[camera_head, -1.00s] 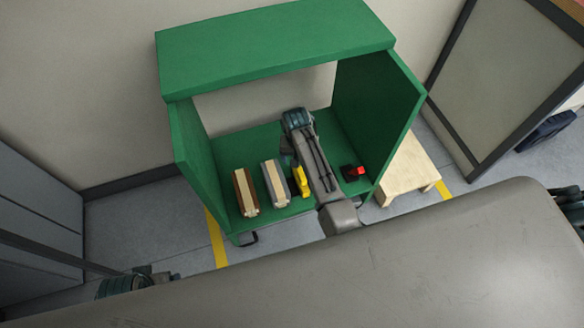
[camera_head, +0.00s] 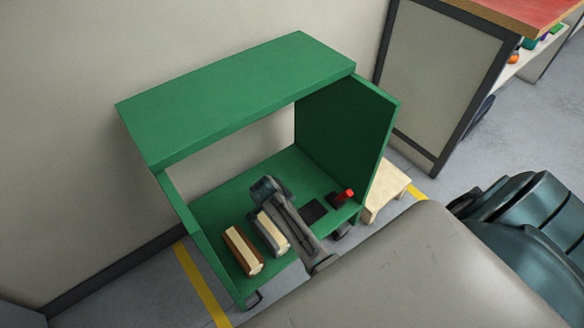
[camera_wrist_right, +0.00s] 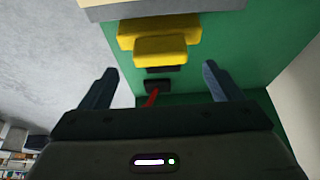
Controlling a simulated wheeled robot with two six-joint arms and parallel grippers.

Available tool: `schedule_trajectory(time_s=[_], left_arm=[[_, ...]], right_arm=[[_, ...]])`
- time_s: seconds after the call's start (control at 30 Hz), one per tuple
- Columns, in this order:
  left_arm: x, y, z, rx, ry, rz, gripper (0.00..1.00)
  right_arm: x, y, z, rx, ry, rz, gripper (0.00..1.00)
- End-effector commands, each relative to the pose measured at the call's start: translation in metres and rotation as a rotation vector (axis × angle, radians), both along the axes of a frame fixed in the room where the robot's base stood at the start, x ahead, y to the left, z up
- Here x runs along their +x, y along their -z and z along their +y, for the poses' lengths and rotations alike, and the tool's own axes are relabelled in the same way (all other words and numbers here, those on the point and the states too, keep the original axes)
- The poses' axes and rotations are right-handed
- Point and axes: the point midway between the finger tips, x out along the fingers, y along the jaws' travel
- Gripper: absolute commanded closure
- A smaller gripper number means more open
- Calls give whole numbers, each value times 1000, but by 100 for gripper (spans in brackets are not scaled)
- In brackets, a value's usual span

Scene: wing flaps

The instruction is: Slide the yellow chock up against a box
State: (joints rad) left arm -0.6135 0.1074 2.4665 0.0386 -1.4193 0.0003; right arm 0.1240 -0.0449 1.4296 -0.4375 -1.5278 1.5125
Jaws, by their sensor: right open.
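The yellow chock (camera_wrist_right: 160,45) shows near the top of the right wrist view, on the green floor of the open cabinet. In the head view my right arm hides it. A grey and cream box (camera_head: 272,232) stands beside my arm, and its edge appears just above the chock in the wrist view (camera_wrist_right: 165,10). The two look very close; I cannot tell if they touch. A brown and cream box (camera_head: 243,250) stands to its left. My right gripper (camera_wrist_right: 160,67) is open, its fingers apart and facing the chock, with nothing between them. My left gripper is out of view.
The green cabinet (camera_head: 240,85) has a top and side walls around my right arm. A black block with a red top (camera_head: 345,196) stands right of the arm, near a dark flat square (camera_head: 313,210). A pale wooden stool (camera_head: 383,195) stands outside to the right.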

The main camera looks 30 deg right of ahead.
Motion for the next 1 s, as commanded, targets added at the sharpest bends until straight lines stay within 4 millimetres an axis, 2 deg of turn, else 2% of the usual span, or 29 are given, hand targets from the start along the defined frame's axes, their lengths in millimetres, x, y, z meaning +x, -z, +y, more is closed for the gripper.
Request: schedule_trajectory(time_s=[0.1, 0.3, 0.7, 1.0], left_arm=[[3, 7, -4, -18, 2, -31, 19], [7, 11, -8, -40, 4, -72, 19], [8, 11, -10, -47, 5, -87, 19], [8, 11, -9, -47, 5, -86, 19]], right_arm=[[1, 23, -9, -1, -1, 3, 15], [2, 45, -19, 0, -1, 1, 15], [2, 51, -21, 1, -1, 0, 15], [2, 51, -21, 1, -2, 1, 73]])
